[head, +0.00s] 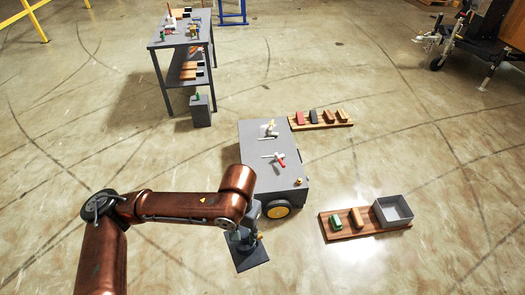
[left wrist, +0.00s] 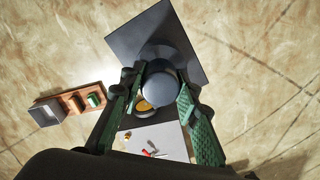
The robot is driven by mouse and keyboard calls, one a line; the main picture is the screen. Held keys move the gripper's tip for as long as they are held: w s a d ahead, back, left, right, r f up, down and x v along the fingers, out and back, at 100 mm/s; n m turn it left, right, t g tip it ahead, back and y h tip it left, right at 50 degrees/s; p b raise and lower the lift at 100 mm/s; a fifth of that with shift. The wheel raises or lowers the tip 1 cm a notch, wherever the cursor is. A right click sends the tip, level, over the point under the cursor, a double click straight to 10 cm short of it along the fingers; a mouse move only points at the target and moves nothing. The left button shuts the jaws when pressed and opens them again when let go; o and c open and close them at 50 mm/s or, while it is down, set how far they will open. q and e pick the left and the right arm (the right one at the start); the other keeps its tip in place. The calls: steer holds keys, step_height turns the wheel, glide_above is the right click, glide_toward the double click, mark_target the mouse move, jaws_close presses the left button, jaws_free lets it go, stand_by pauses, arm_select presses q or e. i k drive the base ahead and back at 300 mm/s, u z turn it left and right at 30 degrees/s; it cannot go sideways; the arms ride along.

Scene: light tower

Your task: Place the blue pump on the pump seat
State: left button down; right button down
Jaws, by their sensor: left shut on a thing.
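My left gripper (head: 241,238) reaches down beside the near corner of the grey cart. In the left wrist view, its green fingers (left wrist: 160,92) are shut around a rounded blue-grey body, which looks like the blue pump (left wrist: 162,78). In the head view, the pump is mostly hidden by my gripper and arm. A dark square plate (head: 250,259) lies below the gripper, and it also shows behind the pump in the left wrist view (left wrist: 178,32). I cannot tell whether the plate is the pump seat or whether the pump touches it. My right gripper is not in view.
The grey cart (head: 257,143) carries valve-like parts and has a yellow-hubbed wheel (head: 277,210). Wooden boards with coloured blocks lie to its right, one bearing a grey bin (head: 393,211). A dark shelf table (head: 181,40) stands at the back left. Open floor surrounds these.

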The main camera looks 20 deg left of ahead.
mark_target(270, 148)
steer(key=u, duration=0.5)
steer(key=i, duration=0.6)
steer(key=u, duration=0.85)
steer(key=i, duration=1.1)
steer(key=z, duration=0.6)
steer(key=i, duration=0.6)
steer(key=z, duration=1)
steer(key=i, duration=0.35)
steer(key=z, duration=0.4)
